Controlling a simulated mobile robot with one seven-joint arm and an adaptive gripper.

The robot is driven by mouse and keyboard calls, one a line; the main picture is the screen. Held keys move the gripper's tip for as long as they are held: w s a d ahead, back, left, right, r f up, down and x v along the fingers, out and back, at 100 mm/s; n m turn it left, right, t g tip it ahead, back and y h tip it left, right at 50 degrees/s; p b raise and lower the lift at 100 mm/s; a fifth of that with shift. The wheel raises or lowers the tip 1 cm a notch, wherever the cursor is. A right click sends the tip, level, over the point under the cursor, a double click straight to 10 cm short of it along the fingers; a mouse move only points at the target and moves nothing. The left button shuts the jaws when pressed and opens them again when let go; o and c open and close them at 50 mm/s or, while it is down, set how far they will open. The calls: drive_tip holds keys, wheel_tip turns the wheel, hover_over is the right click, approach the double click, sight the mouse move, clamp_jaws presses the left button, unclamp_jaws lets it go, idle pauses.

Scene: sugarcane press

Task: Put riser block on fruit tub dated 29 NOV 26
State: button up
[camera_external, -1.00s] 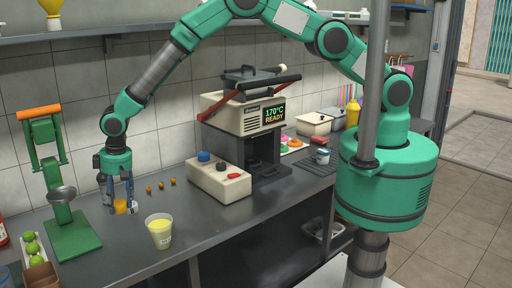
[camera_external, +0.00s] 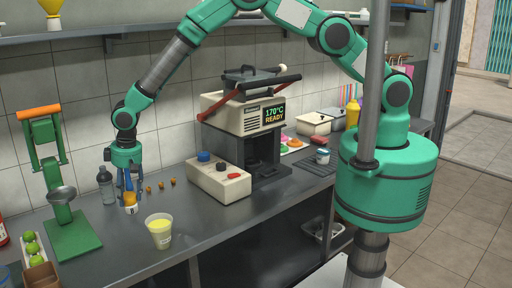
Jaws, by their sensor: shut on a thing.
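My gripper (camera_external: 130,194) is low over the left part of the counter, shut on a small orange-and-white thing (camera_external: 131,208). The fingers partly cover it, and I cannot tell what it is or whether it touches the counter. Two pale tubs with lids, one in front (camera_external: 313,124) and one behind (camera_external: 331,114), stand by the back wall to the right of the press. They may be fruit tubs, but no date is readable. I cannot pick out a riser block for certain.
A cup with yellow contents (camera_external: 159,232) stands just in front of my gripper. A grey bottle (camera_external: 106,186) is behind it to the left. Small orange fruits (camera_external: 161,185) lie to the right. The press (camera_external: 245,115) and its control box (camera_external: 219,182) fill the middle.

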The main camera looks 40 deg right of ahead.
drive_tip(key=s+d+m+b, duration=0.15)
drive_tip(key=s+d, duration=0.35)
drive_tip(key=d, duration=0.8)
drive_tip(key=s+d+m+b, duration=0.15)
drive_tip(key=s+d, duration=0.35)
drive_tip(key=d, duration=0.8)
drive_tip(key=s+d+m, duration=0.2)
drive_tip(key=s+d, duration=0.3)
drive_tip(key=d, duration=0.8)
drive_tip(key=d+r+m+h+b, duration=0.15)
drive_tip(key=d+m+b, duration=0.5)
drive_tip(key=d, duration=2.35)
drive_tip(key=s+d+m+b, duration=0.2)
drive_tip(key=s+d+m, duration=0.2)
drive_tip(key=s+d, duration=0.5)
drive_tip(key=shift+s+d+r+m+h, duration=0.2)
drive_tip(key=shift+d+m+h, duration=0.15)
drive_tip(key=shift+d, duration=3.65)
drive_tip(key=shift+w+d, duration=0.1)
drive_tip(key=shift+w, duration=0.05)
drive_tip(key=b, duration=0.3)
hover_over(324, 150)
drive_tip(key=shift+a+f, duration=0.25)
drive_tip(key=shift+f, duration=0.5)
